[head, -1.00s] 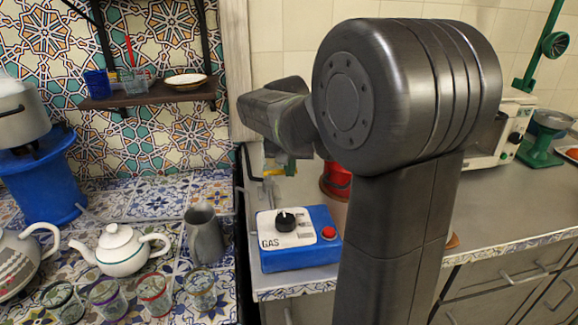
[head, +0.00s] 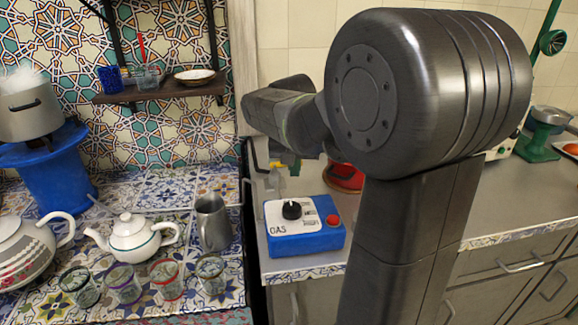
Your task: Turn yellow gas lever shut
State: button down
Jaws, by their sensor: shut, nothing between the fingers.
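The small yellow gas lever (head: 277,165) shows at the back of the counter, beside the wall edge and behind the blue gas box. A grey pipe or valve part seems to run below it. My gripper (head: 290,160) is at the end of my arm, right at the lever, and is shut with nothing in it. My arm hides most of the gripper, so I cannot tell whether it touches the lever. The blue gas box (head: 304,240) has a white plate marked GAS, a black knob (head: 292,209) and a red button (head: 333,220).
A red object (head: 343,178) stands close behind the gas box. On the left tiled counter are a grey pitcher (head: 212,222), a white teapot (head: 131,238) and several glasses. A steaming pot (head: 30,112) sits on a blue stand. A shelf (head: 160,91) hangs above.

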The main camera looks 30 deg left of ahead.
jog(key=d+p+v, duration=0.1)
jog(key=v, duration=0.9)
jog(key=shift+f, duration=0.1)
